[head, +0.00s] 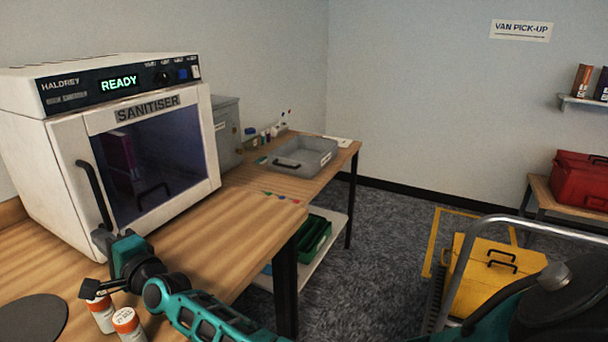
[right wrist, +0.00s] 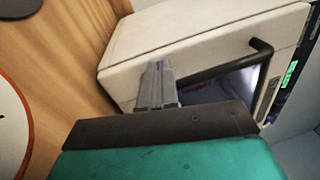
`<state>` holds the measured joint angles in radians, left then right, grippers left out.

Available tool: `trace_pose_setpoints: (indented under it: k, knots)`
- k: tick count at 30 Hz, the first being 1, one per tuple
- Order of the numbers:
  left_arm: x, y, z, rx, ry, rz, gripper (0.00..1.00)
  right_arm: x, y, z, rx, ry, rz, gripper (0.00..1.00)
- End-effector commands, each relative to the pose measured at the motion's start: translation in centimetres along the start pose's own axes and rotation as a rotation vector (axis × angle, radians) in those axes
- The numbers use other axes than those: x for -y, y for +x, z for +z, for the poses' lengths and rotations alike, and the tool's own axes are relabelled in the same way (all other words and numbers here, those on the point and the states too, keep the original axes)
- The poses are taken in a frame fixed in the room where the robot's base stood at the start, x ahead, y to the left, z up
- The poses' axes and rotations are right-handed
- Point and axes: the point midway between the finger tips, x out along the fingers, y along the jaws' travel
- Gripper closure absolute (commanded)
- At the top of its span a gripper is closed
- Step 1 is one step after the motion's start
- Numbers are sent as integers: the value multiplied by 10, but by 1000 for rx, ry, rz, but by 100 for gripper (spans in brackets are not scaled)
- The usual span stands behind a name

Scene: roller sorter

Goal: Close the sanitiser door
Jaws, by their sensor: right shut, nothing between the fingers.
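The white sanitiser (head: 40,180) stands on the wooden bench at the left, its display showing READY. Its door (head: 208,140) has a dark window and a black bar handle (head: 92,190) on the left side. The door looks flush or nearly flush with the body; I see no clear gap, but cannot tell if it is fully shut. My right gripper (head: 101,238) is at the handle's lower end, fingers together and empty. In the right wrist view its grey fingers (right wrist: 157,85) are beside the white casing, with the handle (right wrist: 225,65) beyond. Contact is unclear. My left gripper is out of view.
Orange-and-white bottles (head: 128,325) stand close below my right gripper, beside a dark round mat (head: 32,318). A grey tray (head: 303,155) is on the bench further back. A yellow case (head: 485,280) is on the floor at the right.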

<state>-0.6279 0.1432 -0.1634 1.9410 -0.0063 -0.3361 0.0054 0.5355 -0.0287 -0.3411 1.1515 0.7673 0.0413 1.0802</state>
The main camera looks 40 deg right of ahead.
Motion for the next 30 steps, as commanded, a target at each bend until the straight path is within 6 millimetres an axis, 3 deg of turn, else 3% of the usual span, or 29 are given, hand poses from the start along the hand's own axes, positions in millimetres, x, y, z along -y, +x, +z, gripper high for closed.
trace_pose_setpoints:
  k: [20, 26, 30]
  knots:
    - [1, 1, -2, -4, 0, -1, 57, 0, -1, 0, 0, 1, 1, 100]
    - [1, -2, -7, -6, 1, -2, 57, 0, -17, 0, 0, 2, 3, 100]
    - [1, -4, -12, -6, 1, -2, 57, 0, -41, 0, -1, 1, 3, 100]
